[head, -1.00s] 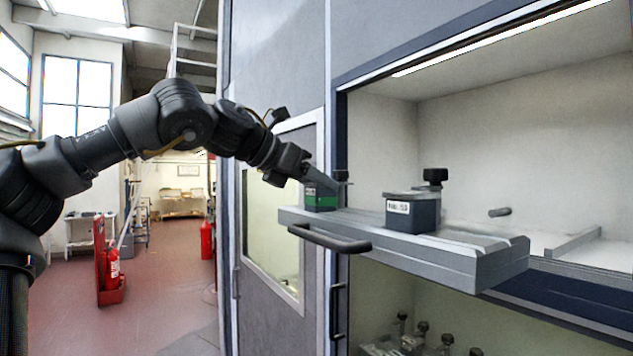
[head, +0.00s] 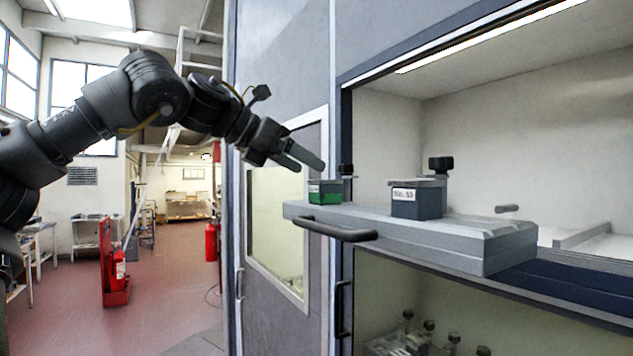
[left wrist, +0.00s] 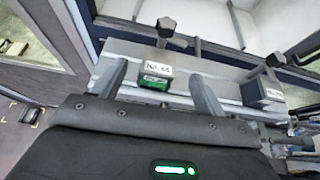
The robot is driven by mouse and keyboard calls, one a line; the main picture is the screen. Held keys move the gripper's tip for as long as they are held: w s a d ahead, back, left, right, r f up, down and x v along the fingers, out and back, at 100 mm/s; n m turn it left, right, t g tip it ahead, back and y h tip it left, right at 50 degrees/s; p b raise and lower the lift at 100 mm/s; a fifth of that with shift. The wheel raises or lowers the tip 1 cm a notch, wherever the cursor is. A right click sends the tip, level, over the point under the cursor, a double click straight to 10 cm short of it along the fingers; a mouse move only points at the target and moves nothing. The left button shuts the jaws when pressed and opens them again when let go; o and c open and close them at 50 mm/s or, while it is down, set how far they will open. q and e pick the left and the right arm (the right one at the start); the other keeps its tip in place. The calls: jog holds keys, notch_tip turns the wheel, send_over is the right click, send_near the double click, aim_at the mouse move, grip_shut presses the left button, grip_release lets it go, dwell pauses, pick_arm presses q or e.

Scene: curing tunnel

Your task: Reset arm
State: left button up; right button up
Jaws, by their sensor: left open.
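My left gripper (head: 306,160) is open and empty in the head view, above and to the left of a small green-and-dark box (head: 325,192) with a black knob. In the left wrist view the two fingers of my left gripper (left wrist: 160,85) point toward the same green box (left wrist: 156,82), with a gap between them and it. The box carries a white label and stands on the left end of a grey pull-out tray (head: 455,254). A dark grey box (head: 416,203) with a white label and a black knob stands farther right on the tray. My right gripper is not in view.
The tray with its dark handle (head: 335,231) juts out from the cabinet opening. Several knobbed items (head: 428,330) stand in the compartment below. A red fire extinguisher (head: 118,268) stands on the floor at left, with open floor around it.

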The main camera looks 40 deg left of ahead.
pick_arm(q)
jog(key=shift+b+v, duration=0.45)
jog(key=shift+v, duration=2.3)
